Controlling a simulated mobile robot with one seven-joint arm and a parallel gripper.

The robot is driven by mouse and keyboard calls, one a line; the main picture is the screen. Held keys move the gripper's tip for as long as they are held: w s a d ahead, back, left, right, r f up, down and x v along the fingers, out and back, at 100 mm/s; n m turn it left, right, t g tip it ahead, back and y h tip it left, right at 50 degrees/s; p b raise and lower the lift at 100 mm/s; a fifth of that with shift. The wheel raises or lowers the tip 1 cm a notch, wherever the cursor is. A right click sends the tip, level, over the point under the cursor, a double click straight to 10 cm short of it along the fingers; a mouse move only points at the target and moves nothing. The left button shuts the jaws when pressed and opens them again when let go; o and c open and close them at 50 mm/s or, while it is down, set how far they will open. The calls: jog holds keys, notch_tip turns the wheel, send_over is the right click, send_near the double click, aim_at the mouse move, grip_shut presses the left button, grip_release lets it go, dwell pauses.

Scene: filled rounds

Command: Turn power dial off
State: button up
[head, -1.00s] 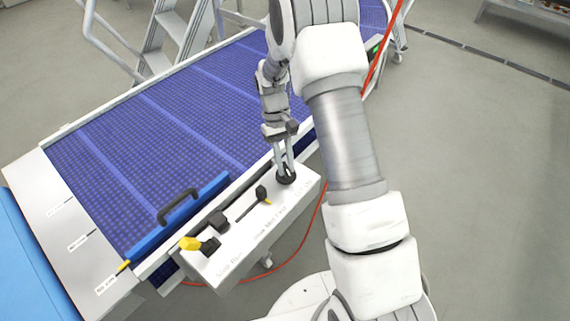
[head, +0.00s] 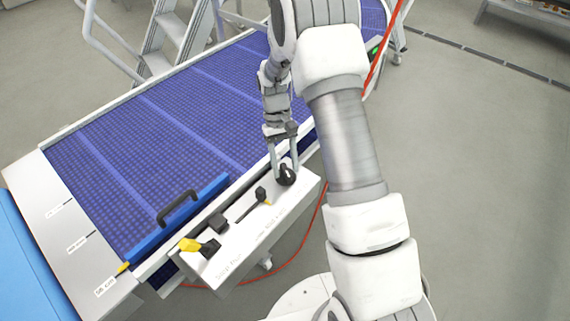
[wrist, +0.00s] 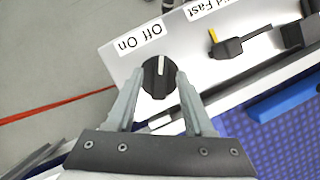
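The power dial is a round black knob (wrist: 158,78) with a white pointer line, on the white control panel (wrist: 100,52). In the wrist view its pointer faces up, toward the right end of the "Off On" label (wrist: 140,39). In the head view the dial (head: 287,176) is at the panel's right end. My gripper (wrist: 157,76) is open, with one finger on each side of the dial and gaps showing between them and the knob. In the head view my gripper (head: 284,168) is right at the dial, whose back part is partly hidden.
A black lever (head: 255,203) and a yellow-and-black control (head: 198,245) sit further left on the panel. A blue conveyor belt (head: 150,150) lies behind it. A red cable (head: 305,252) runs over the floor. A metal stair (head: 165,40) stands behind.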

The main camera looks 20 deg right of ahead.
jog(key=v, duration=1.7)
jog(key=shift+r, duration=0.15)
jog(key=shift+w, duration=0.1)
jog(key=s+r+t, duration=0.4)
jog(key=s+r, duration=0.7)
jog(key=r, duration=0.2)
jog(key=s+m+t, duration=0.1)
jog(key=s+t, duration=0.5)
jog(key=s, duration=1)
jog(key=shift+s+d+f, duration=0.35)
jog(key=shift+s+f, duration=0.05)
